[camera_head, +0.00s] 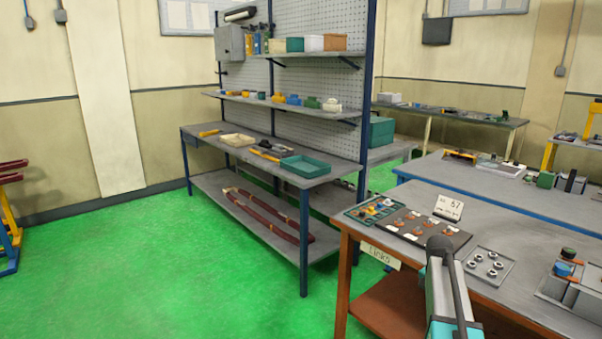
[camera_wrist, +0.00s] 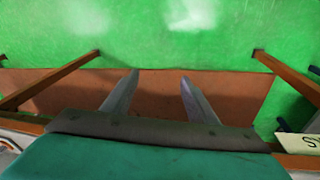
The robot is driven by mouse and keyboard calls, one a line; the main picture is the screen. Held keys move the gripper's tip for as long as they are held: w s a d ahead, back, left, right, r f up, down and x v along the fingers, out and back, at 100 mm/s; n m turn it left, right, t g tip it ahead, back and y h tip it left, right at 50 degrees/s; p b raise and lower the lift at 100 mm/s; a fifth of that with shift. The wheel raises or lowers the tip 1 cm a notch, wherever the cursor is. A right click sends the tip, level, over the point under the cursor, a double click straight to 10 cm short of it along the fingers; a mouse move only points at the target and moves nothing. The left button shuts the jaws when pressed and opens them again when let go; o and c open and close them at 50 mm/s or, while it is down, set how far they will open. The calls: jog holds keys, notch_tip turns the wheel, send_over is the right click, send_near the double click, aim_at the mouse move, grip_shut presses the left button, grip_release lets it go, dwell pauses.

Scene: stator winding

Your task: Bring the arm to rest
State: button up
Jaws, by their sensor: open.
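My gripper (camera_wrist: 158,80) shows in the wrist view with its two grey fingers spread apart. Nothing is between the fingers. Below them in the picture is a brown lower shelf, with green floor beyond it. In the head view, part of my arm (camera_head: 445,285) stands in front of the grey workbench (camera_head: 510,297) at the lower right. The fingers cannot be made out in that view.
The workbench carries a dark board (camera_head: 418,229) with copper-coloured pieces, a tray with metal rings (camera_head: 487,264), a small parts tray (camera_head: 375,211) and a card reading 57 (camera_head: 449,207). A shelving unit (camera_head: 262,160) stands behind. Green floor (camera_head: 150,270) at left is clear.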

jog(key=s+a+f+n+y, duration=0.1)
jog(key=s+a+f+n, duration=0.4)
jog(key=a, duration=0.6)
jog(key=s+a+f+n, duration=0.35)
jog(key=a+f, duration=0.45)
jog(key=a, duration=0.3)
jog(key=s+a+f+n+y, duration=0.1)
jog(key=s+a+f+n, duration=0.4)
jog(key=a, duration=0.5)
jog(key=s+f+g, duration=0.2)
jog(key=s+f, duration=0.7)
jog(key=s, duration=0.3)
jog(key=s+f+g, duration=0.2)
jog(key=s+f, duration=0.8)
jog(key=s, duration=0.2)
jog(key=shift+s+g, duration=0.15)
jog(key=shift+g, duration=0.25)
